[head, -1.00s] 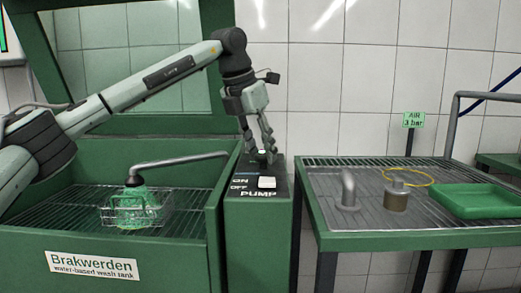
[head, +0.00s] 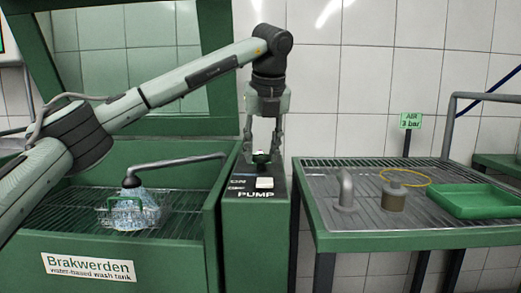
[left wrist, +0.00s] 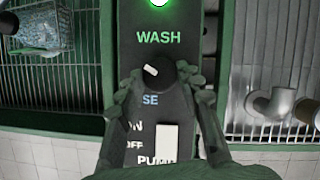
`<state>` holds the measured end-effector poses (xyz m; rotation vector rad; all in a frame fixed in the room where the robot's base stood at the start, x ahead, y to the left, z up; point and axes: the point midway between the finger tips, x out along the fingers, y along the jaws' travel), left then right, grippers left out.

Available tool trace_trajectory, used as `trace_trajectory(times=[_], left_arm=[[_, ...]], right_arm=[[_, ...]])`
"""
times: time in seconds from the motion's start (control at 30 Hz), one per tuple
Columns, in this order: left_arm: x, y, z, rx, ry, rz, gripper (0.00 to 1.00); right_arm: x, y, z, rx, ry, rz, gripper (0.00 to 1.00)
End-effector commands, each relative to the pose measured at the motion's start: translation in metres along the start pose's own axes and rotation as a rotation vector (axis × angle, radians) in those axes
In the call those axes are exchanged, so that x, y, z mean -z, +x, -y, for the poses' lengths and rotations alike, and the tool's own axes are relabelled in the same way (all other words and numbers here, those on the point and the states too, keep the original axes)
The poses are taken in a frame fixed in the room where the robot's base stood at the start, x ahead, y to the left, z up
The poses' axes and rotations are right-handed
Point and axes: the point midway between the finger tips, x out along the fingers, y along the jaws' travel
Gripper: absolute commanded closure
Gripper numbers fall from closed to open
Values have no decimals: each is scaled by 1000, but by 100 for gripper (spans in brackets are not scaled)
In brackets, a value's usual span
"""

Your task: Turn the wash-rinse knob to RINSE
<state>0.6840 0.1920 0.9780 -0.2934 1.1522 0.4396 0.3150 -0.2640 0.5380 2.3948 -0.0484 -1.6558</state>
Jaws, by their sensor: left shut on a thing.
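The wash-rinse knob (left wrist: 162,77) is dark and round with a short white mark, on top of the green pump post (head: 256,240). In the left wrist view the mark sits on the knob's upper-left part. The green word WASH (left wrist: 158,38) is above the knob; below it only the blue letters SE (left wrist: 150,100) show, the rest of the word hidden by a finger. My left gripper (head: 262,152) points down and is shut on the knob, one finger on each side; it also shows in the left wrist view (left wrist: 158,82). My right gripper is not in view.
A white pump switch (head: 264,183) with ON and OFF labels is in front of the knob. A wash tank (head: 170,250) with a spout spraying bluish liquid over a wire basket (head: 118,214) stands left. A grated table (head: 370,240) with a green tray (head: 478,201) stands right.

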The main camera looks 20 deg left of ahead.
Motion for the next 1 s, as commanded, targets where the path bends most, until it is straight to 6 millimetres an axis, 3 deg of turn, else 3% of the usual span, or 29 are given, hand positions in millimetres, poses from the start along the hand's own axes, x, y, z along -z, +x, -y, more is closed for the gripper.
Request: trace_trajectory(times=[0.1,0.37,1.0], left_arm=[[-1,-2,2,-43,-103,2,93],[-2,-3,4,-137,-333,2,93],[-5,-2,6,-323,-782,2,93]], right_arm=[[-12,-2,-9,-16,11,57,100],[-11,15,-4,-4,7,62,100],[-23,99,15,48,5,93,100]])
